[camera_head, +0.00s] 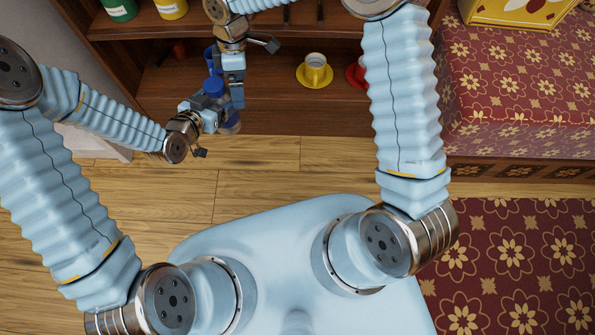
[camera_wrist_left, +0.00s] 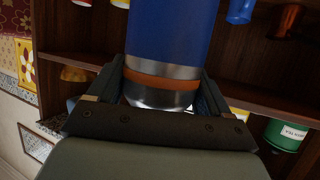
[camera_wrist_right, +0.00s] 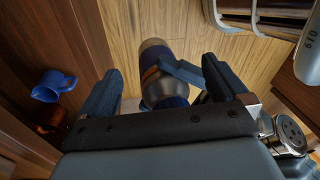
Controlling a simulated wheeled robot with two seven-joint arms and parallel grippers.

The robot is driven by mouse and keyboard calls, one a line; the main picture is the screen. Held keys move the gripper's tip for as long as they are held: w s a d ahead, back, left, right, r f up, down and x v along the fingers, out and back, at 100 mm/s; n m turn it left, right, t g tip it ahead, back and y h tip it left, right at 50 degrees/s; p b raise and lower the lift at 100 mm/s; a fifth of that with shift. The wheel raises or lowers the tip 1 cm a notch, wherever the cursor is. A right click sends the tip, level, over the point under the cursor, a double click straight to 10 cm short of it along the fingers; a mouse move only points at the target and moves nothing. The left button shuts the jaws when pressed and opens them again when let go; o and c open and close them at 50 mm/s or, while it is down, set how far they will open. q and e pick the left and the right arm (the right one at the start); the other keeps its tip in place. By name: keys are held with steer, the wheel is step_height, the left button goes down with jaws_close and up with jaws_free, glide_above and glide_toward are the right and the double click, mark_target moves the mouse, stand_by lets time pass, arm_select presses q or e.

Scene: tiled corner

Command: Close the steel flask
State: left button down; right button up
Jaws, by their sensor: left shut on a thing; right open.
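The steel flask has a blue body (camera_wrist_left: 170,30), a steel band, an orange ring and a steel end. My left gripper (camera_wrist_left: 150,88) is shut on it around the steel end by the orange ring. In the head view only parts of the flask (camera_head: 231,127) show between my grippers. In the right wrist view the flask (camera_wrist_right: 152,52) points away, its blue end nearest me. My right gripper (camera_wrist_right: 160,85) is open, with the blue end between its fingers; I cannot tell whether they touch. I cannot make out a separate lid or whether the flask is closed.
A wooden shelf (camera_head: 270,115) stands close behind the grippers. On it are a yellow cup (camera_head: 316,62) on a saucer, a red cup and a blue mug (camera_wrist_right: 48,86) beside an amber object (camera_wrist_right: 50,118). Cans stand above. A patterned red bench (camera_head: 515,90) is at right.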

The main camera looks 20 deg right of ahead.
steer(key=s+d+f+m+y, duration=0.1)
steer(key=s+d+f+m, duration=0.25)
steer(key=f, duration=0.45)
steer(key=s+d+f+m+y, duration=0.1)
steer(key=s+d+f+m, duration=0.2)
steer(key=s+f+m, duration=0.35)
steer(key=s+d+f+m+t+y, duration=0.1)
steer(key=s+d+f+m+t, duration=0.1)
steer(key=s+f+m, duration=0.4)
steer(key=s+d+m, duration=0.1)
steer(key=s+m, duration=0.1)
steer(key=s, duration=0.2)
steer(key=shift+s+d+f, duration=0.15)
steer(key=shift+s+f, duration=0.05)
steer(key=shift+f, duration=0.2)
